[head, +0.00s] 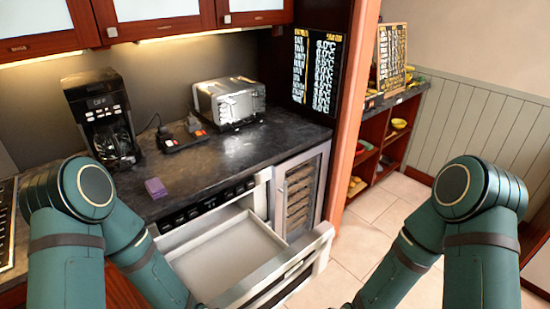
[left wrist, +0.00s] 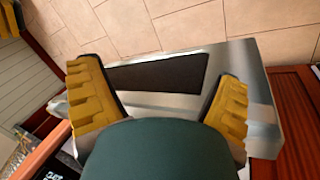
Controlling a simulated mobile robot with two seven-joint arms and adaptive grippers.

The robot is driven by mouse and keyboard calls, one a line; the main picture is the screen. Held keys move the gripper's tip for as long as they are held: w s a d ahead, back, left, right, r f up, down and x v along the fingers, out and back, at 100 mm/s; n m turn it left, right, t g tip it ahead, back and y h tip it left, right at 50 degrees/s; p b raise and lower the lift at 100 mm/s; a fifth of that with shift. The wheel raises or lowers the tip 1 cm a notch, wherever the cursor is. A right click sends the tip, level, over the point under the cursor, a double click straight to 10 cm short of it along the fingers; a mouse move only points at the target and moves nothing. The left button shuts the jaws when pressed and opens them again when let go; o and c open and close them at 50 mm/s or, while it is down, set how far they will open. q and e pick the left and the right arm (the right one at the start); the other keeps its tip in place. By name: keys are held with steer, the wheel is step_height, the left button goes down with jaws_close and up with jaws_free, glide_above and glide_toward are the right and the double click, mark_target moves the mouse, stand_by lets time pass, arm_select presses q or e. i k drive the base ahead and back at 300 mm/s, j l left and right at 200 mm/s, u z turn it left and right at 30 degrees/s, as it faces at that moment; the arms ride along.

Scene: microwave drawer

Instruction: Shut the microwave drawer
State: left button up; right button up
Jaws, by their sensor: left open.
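The microwave drawer (head: 222,252) is pulled open from under the counter, its pale empty tray showing and its silver front (head: 290,265) standing out over the floor. My left gripper is below the head view. In the left wrist view, my left gripper (left wrist: 160,76) has its two yellow fingers spread wide. The drawer's silver front with a dark panel (left wrist: 158,72) lies beyond and between them. I cannot tell whether the fingers touch it. My right arm shows at the right of the head view, but its gripper is out of sight.
A wine cooler (head: 298,195) stands right of the drawer. The tiled floor (head: 375,215) at right is clear.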

mark_target(241, 263)
steer(key=i+l+u, duration=0.1)
steer(key=l+u, duration=0.25)
steer(key=i+l+u, duration=0.1)
steer(key=l+u, duration=0.3)
steer(key=l, duration=0.1)
